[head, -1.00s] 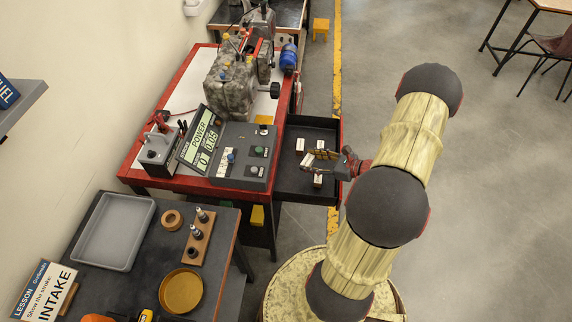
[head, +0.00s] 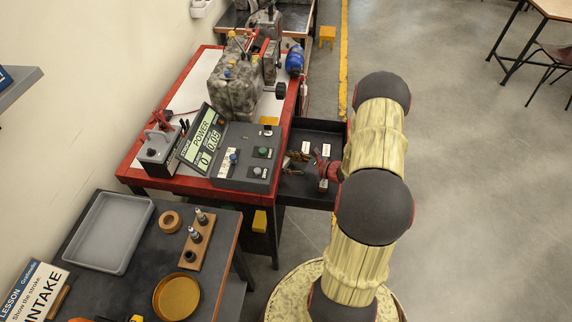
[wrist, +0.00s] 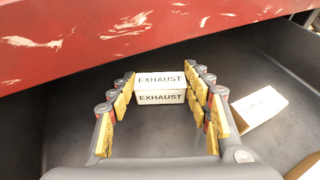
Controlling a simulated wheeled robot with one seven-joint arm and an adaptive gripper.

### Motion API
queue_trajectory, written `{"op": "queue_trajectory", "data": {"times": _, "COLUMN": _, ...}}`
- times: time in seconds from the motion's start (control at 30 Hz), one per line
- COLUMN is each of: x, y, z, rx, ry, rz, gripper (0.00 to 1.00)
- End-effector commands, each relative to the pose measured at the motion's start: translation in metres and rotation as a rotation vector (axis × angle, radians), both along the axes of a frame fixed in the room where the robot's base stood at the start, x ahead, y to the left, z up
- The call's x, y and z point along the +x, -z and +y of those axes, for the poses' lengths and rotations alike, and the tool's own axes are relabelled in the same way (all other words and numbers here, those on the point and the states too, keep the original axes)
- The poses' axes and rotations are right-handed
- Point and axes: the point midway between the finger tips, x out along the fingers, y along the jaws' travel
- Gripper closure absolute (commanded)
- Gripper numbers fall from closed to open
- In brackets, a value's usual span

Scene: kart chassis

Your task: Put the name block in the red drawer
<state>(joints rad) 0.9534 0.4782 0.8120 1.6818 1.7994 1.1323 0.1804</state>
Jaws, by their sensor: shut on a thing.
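In the head view my gripper (head: 298,158) reaches into the open drawer (head: 318,127) from the right, and the held block is hard to make out there. The drawer is dark inside and pulled out from the red table (head: 140,181). In the wrist view the dark drawer floor (wrist: 65,118) lies below the block. I cannot tell whether the block touches it.
Other white blocks lie in the drawer, one (wrist: 258,110) right of my gripper in the wrist view. The table's red edge (wrist: 100,35) crosses above. A control panel (head: 248,155) and a grey engine (head: 236,90) stand on the table.

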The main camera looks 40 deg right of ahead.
Motion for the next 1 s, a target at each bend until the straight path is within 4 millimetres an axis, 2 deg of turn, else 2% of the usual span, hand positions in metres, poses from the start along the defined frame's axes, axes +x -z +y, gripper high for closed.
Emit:
{"op": "queue_trajectory", "data": {"times": 0.33, "x": 0.0000, "y": 0.0025, "z": -0.0009, "rx": -0.002, "ry": 0.000, "rz": -0.002, "gripper": 0.70}}
{"op": "queue_trajectory", "data": {"times": 0.37, "x": 0.0001, "y": 0.0026, "z": -0.0009, "rx": -0.002, "ry": 0.000, "rz": -0.002, "gripper": 0.50}}
{"op": "queue_trajectory", "data": {"times": 0.6, "x": 0.0000, "y": 0.0016, "z": -0.0010, "rx": -0.002, "ry": 0.000, "rz": -0.002, "gripper": 0.37}}
{"op": "queue_trajectory", "data": {"times": 0.7, "x": 0.0000, "y": 0.0016, "z": -0.0010, "rx": -0.002, "ry": 0.000, "rz": -0.002, "gripper": 0.33}}
{"op": "queue_trajectory", "data": {"times": 1.0, "x": 0.0000, "y": 0.0000, "z": -0.0010, "rx": -0.002, "ry": 0.000, "rz": -0.002, "gripper": 0.33}}
